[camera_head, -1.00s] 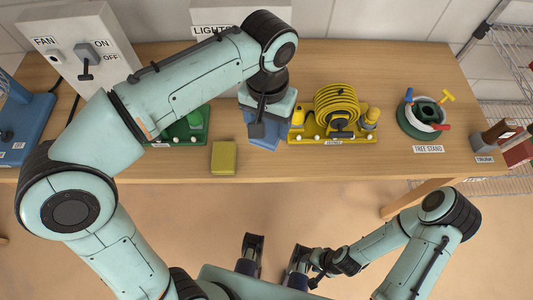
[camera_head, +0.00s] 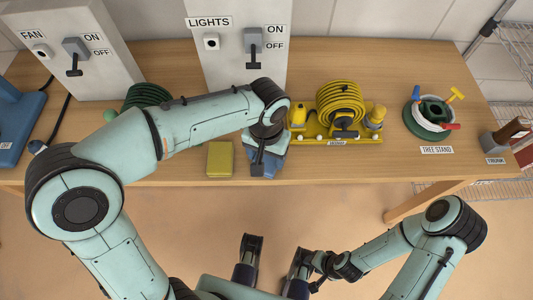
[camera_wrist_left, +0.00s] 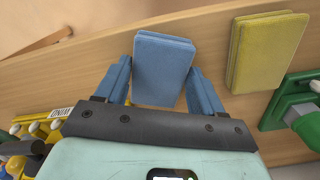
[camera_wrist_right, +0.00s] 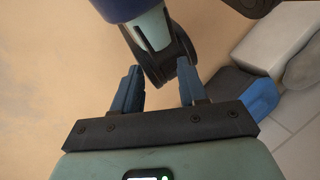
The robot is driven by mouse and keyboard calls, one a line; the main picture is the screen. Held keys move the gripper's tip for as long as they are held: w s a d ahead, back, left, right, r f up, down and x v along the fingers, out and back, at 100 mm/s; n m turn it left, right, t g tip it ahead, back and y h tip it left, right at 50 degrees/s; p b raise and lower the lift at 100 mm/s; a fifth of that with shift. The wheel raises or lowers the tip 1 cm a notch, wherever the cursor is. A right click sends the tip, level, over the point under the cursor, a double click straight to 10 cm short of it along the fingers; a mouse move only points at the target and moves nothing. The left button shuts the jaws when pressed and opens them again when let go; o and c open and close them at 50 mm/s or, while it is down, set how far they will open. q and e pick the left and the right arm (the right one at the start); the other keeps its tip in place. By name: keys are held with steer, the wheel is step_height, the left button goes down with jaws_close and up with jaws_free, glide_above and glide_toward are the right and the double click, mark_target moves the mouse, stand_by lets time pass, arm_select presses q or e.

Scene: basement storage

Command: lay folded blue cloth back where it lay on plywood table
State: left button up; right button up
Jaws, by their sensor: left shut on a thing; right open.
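The folded blue cloth (camera_wrist_left: 162,70) is a flat rectangular pad between the fingers of my left gripper (camera_wrist_left: 163,88), which is shut on it. In the head view my left gripper (camera_head: 266,170) points down over the front part of the plywood table (camera_head: 390,165), and mostly hides the cloth. I cannot tell whether the cloth touches the tabletop. A folded yellow cloth (camera_head: 220,160) lies on the table just left of the gripper, apart from the blue one. My right gripper (camera_head: 274,250) is open and empty, in front of the table, over the floor.
A yellow hose reel (camera_head: 340,105) stands close right of my left gripper. A green reel (camera_head: 148,95) is partly behind my left arm. A tree stand (camera_head: 428,115) sits farther right. The FAN (camera_head: 75,30) and LIGHTS (camera_head: 235,60) switch boxes stand at the back.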

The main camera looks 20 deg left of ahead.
mark_target(267, 159)
arm_select(q)
steer(key=o, duration=0.9)
steer(key=shift+o, duration=0.2)
steer(key=shift+r, duration=0.55)
step_height(267, 159, up, 11)
steer(key=p, duration=0.3)
arm_select(e)
steer(key=s+r, duration=0.2)
steer(key=r, duration=0.1)
steer(key=shift+a+r+g, duration=0.1)
steer(key=shift+a+g, duration=0.1)
steer(key=shift+g, duration=0.2)
steer(key=shift+s, duration=0.1)
